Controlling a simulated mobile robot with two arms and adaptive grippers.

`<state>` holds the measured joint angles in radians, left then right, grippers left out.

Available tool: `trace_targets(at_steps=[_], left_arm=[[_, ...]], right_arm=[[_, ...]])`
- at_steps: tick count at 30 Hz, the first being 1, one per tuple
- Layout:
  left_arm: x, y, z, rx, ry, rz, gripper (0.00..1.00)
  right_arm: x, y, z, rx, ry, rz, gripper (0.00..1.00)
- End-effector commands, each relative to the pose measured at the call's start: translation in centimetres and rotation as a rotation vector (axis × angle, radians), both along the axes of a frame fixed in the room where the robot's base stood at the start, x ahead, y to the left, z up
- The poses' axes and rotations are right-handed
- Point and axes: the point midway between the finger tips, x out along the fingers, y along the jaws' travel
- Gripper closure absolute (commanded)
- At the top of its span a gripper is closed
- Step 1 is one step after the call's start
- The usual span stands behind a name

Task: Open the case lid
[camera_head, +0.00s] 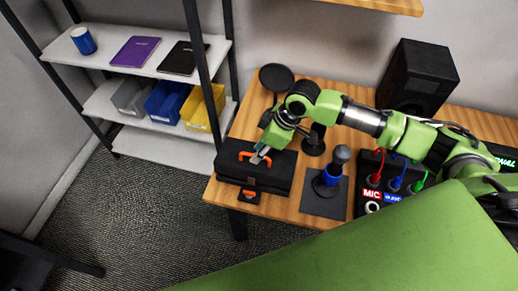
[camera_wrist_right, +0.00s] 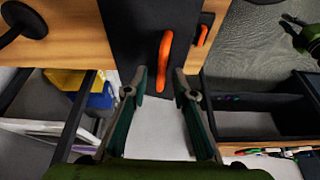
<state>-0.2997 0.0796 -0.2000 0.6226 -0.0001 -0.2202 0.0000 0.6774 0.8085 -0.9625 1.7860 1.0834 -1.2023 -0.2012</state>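The black case (camera_head: 284,172) lies at the left end of the wooden table, and its lid looks shut. It has an orange handle (camera_head: 247,156) on top and an orange latch (camera_head: 250,195) at the front. My right gripper (camera_head: 262,155) is over the lid by the handle. In the right wrist view, the open fingers (camera_wrist_right: 163,85) point at the lid, with the lower end of the handle (camera_wrist_right: 164,62) between the tips. Whether they touch it is unclear. The latch (camera_wrist_right: 203,34) shows to the right. My left gripper cannot be made out.
A blue-and-black upright object (camera_head: 330,175) on a dark pad stands right of the case. Further right is a black box (camera_head: 385,180) with coloured cables and a MIC label. A black speaker (camera_head: 417,78) stands behind. A shelf (camera_head: 170,150) with bins is at left.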

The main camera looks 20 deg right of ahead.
Motion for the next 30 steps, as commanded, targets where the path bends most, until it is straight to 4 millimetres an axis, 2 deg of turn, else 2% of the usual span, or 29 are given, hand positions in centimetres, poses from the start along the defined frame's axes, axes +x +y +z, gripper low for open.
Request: trace_targets(at_steps=[5, 8, 9, 30], left_arm=[[0.01, 0.01, -0.01, 0.0, 0.0, 0.0, 0.85], [0.0, 0.01, -0.01, 0.0, 0.0, 0.0, 0.85], [-0.01, 0.01, -0.02, 0.0, 0.0, 0.0, 0.85], [-0.14, 0.06, 0.14, 0.001, 0.003, 0.0, 0.85]], right_arm=[[0.0, 0.01, -0.02, 0.0, 0.0, 0.0, 0.75], [0.01, -0.01, 0.0, 0.0, 0.0, 0.0, 0.96], [0.02, 0.0, 0.0, 0.0, 0.0, 0.0, 1.0], [0.26, -0.17, 0.27, 0.01, 0.013, -0.003, 1.0]])
